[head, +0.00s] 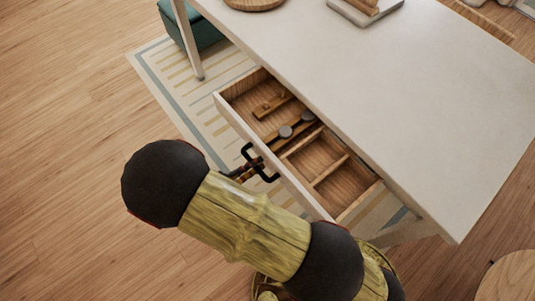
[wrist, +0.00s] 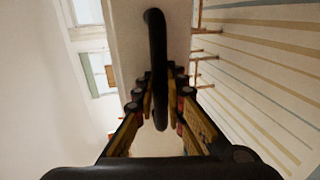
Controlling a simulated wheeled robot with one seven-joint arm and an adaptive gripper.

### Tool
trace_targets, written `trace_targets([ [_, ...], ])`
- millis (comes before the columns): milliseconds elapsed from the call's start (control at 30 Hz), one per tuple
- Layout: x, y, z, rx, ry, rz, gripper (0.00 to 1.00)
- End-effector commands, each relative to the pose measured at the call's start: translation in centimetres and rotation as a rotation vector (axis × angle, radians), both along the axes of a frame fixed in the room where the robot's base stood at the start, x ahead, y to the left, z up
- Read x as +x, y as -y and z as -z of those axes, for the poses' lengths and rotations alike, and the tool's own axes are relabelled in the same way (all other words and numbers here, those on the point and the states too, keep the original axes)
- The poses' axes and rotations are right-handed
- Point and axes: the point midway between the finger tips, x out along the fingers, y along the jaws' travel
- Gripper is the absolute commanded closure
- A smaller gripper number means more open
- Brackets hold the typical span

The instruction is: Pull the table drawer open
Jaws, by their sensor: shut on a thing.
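The table drawer (head: 221,107) stands partly open in the head view, slid out from under the white tabletop (head: 420,90). Its wooden inside shows compartments with several small items in them. A black bar handle (head: 272,178) is fixed to its white front. In the wrist view the handle (wrist: 155,50) runs down between the two fingers. My gripper (wrist: 161,110) is shut on the handle. In the head view my gripper (head: 247,170) is at the handle, partly hidden by my arm.
A round wooden board (head: 255,3) and a grey stack (head: 365,12) sit on the tabletop. A teal stool (head: 203,33) stands beyond a table leg. A striped rug (head: 190,85) lies below. A round wooden top (head: 512,280) is at bottom right. The wood floor at left is clear.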

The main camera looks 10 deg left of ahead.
Motion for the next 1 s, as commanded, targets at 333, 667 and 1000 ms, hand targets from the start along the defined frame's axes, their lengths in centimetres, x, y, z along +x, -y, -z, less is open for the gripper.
trace_targets([
  [333, -1.6, -1.2, 0.1, 0.0, -0.002, 0.001, 1.0],
  [667, -1.6, -1.2, 0.1, 0.0, -0.002, 0.001, 0.88],
  [1000, -1.5, -1.2, 0.0, 0.0, -0.001, 0.001, 0.69],
])
